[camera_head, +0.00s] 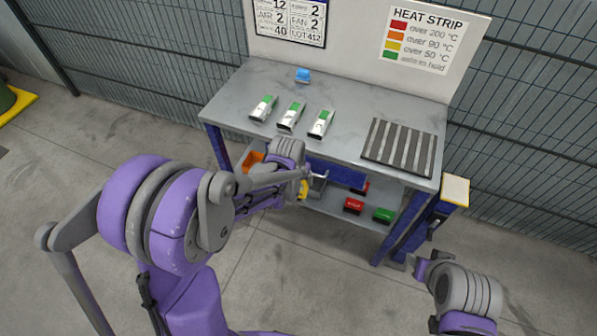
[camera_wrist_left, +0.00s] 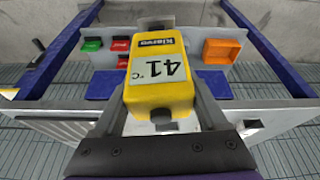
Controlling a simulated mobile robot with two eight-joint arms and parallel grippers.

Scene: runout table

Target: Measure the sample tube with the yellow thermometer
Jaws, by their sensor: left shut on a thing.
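My left gripper (camera_wrist_left: 165,105) is shut on the yellow thermometer (camera_wrist_left: 160,85), whose display reads 41 °C. In the head view the thermometer (camera_head: 303,189) shows as a small yellow patch at the table's front edge, below the top and partly hidden by my left arm. Several light metal pieces with green strips, three in a row, lie on the table: left (camera_head: 263,108), middle (camera_head: 291,116) and right (camera_head: 322,123). They look like short tubes; which one is the sample tube I cannot tell. The thermometer is apart from them. My right gripper (camera_head: 422,268) is low at the right, its jaws unclear.
The grey table (camera_head: 240,90) carries a small blue object (camera_head: 302,75) at the back and a black slatted mat (camera_head: 399,147) at the right. A lower shelf holds an orange bin (camera_head: 252,160) and red (camera_head: 353,205) and green (camera_head: 383,215) items. A heat-strip chart (camera_head: 424,40) stands behind.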

